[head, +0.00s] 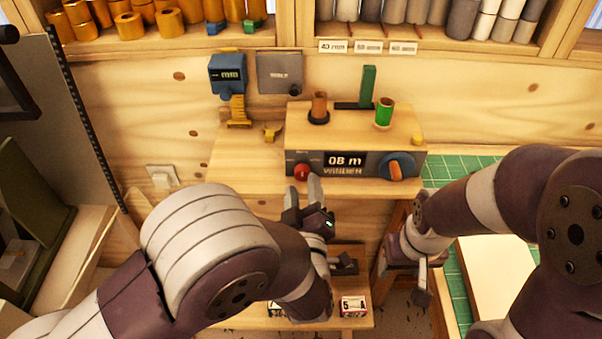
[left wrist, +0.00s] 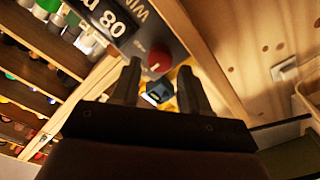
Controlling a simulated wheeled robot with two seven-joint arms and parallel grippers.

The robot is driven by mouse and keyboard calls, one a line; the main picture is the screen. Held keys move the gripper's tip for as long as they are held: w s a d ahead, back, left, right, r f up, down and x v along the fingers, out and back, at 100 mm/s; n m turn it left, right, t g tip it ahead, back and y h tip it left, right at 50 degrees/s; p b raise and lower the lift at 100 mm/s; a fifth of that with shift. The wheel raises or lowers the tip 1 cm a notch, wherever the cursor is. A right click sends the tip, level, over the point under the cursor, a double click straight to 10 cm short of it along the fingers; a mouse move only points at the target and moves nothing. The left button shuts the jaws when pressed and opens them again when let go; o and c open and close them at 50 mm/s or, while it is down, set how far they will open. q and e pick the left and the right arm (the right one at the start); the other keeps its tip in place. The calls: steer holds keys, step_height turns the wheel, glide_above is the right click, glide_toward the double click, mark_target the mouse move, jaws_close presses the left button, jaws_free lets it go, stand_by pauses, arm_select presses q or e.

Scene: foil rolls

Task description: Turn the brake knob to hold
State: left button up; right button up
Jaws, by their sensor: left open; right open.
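A wooden winder box (head: 355,145) has a dark front panel with an "08 m" display. A round red knob (head: 302,172) is at the panel's left end, under a label too small to read. A blue dial with an orange bar (head: 397,167) is at its right end. I cannot read which one is the brake. My left gripper (head: 304,190) is open and empty, just below and in front of the red knob. In the left wrist view the red knob (left wrist: 160,58) shows beyond and between the fingertips (left wrist: 157,82), apart from them. My right gripper (head: 408,283) is open, low at the right.
A copper-coloured roll (head: 319,106) and a green roll (head: 383,112) stand on the box. A blue gauge (head: 228,76) hangs on the wall at left. A green mat (head: 458,167) lies at right. Small boxes (head: 353,306) sit on a lower shelf.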

mark_target(303, 176)
arm_select(q)
steer(key=shift+w, duration=1.8)
steer(key=c, duration=0.8)
steer(key=shift+o, duration=0.2)
steer(key=m+p, duration=0.2)
steer(key=m, duration=0.3)
steer(key=shift+m, duration=0.4)
steer(key=m+p, duration=0.1)
steer(key=m, duration=0.5)
steer(key=shift+p, duration=0.4)
steer(key=shift+m, duration=0.3)
